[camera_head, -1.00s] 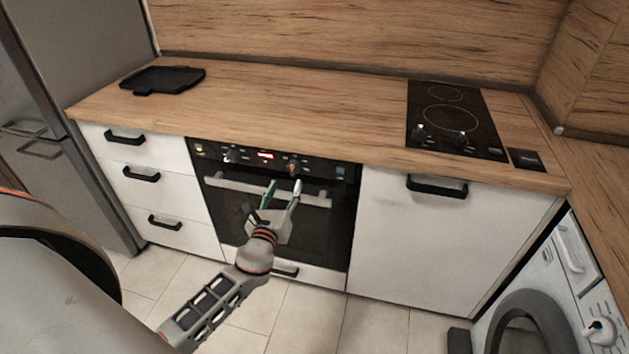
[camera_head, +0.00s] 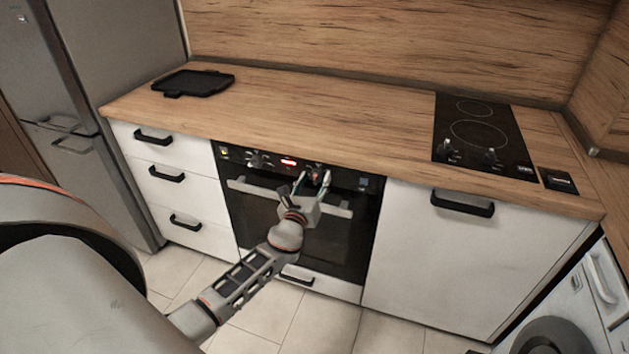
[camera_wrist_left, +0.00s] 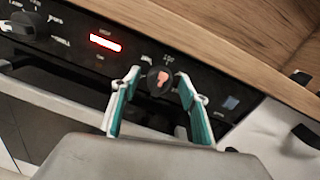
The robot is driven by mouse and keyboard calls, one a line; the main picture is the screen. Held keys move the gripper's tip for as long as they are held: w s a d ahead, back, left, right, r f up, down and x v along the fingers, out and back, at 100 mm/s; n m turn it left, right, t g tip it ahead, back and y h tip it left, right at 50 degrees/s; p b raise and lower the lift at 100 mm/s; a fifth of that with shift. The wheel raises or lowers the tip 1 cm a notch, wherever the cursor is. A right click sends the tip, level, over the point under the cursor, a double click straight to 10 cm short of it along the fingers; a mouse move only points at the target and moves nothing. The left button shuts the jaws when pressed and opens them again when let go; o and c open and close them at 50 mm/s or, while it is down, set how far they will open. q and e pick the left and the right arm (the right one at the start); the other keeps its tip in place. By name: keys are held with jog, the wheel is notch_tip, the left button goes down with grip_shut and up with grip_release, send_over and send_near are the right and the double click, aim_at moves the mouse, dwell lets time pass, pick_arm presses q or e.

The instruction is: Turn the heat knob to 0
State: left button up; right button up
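The oven's control panel (camera_head: 346,178) has a lit red display. In the left wrist view the dark round heat knob (camera_wrist_left: 160,80), with a reddish mark on its face, sits right of the red display (camera_wrist_left: 105,43). My left gripper (camera_head: 313,178) is in front of the panel, its fingertips at knob height. In the wrist view the left gripper (camera_wrist_left: 159,78) is open, with one teal-lined finger on each side of the knob and gaps between. I cannot tell whether the tips reach past its face. In the head view the fingers partly hide it. My right gripper is not in view.
Another knob (camera_wrist_left: 25,25) is left of the display. The oven handle (camera_head: 250,187) runs below the panel, partly behind my gripper. The countertop (camera_head: 320,115) overhangs above. A cooktop (camera_head: 481,135) with two knobs is at right, a black tray (camera_head: 194,83) at left.

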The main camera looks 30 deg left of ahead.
pick_arm(q)
jog(key=c, duration=0.9)
jog(key=shift+c, duration=0.2)
